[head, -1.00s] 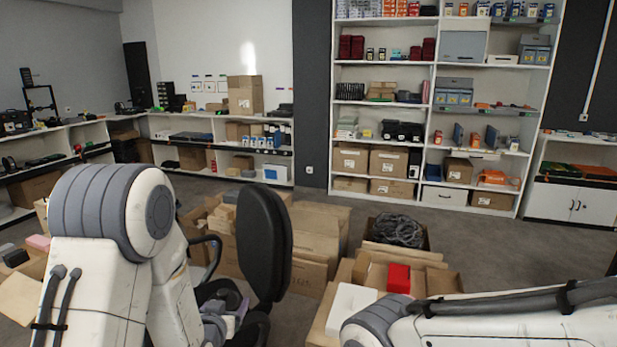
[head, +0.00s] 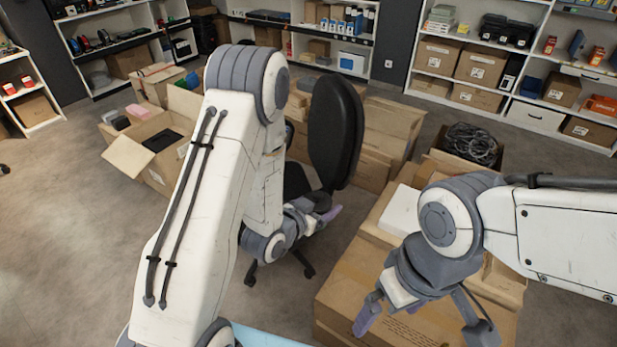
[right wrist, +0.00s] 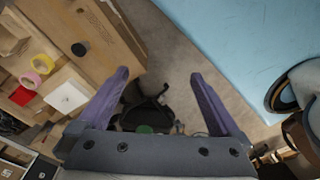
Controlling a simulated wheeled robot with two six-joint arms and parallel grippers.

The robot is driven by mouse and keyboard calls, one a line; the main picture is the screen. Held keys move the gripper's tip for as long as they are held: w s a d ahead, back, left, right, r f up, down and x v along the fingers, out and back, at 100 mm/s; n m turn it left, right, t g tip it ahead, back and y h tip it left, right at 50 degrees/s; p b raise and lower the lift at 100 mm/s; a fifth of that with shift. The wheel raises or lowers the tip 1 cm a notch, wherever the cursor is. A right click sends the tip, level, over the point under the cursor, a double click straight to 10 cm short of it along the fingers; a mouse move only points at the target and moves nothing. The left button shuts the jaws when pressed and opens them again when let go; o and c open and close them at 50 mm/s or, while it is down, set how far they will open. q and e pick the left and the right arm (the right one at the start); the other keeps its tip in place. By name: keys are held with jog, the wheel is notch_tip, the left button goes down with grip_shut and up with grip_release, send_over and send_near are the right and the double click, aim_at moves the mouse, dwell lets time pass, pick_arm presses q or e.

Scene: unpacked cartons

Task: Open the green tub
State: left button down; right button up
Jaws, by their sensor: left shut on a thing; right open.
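No green tub can be made out for certain. A small green round patch (right wrist: 145,128) shows near the dark chair in the right wrist view, too small and partly hidden to name. My left gripper (head: 327,214) is beside the office chair in the head view. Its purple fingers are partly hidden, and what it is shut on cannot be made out. My right gripper (head: 424,326) is open and empty above a large carton in the head view.
A black office chair (head: 335,130) stands beside my left arm. Large cartons (head: 350,295) lie below my right arm, with a white box (head: 402,210) on them. A light blue surface (head: 262,339) is at the bottom edge. Free floor (head: 80,240) lies at left.

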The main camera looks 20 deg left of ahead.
jog(key=w+a+f+n, duration=0.1)
jog(key=w+a+n, duration=0.4)
jog(key=w+n, duration=0.55)
jog(key=w+a+n, duration=0.6)
jog(key=w+n, duration=0.4)
jog(key=w, duration=0.2)
pick_arm(q)
jog(key=s+d+f+m+g+h, duration=0.2)
jog(key=s+d+f+m+h, duration=0.2)
jog(key=d+f, duration=0.3)
jog(key=shift+d, duration=0.25)
pick_arm(e)
notch_tip(320, 180, down, 12)
jog(key=shift+w+h, duration=0.25)
jog(key=shift+h, duration=0.15)
jog(key=shift+f+n, duration=0.1)
jog(key=shift+n, duration=0.15)
jog(key=shift+d, duration=0.1)
grip_shut()
pick_arm(q)
jog(key=shift+w+a+r, duration=0.1)
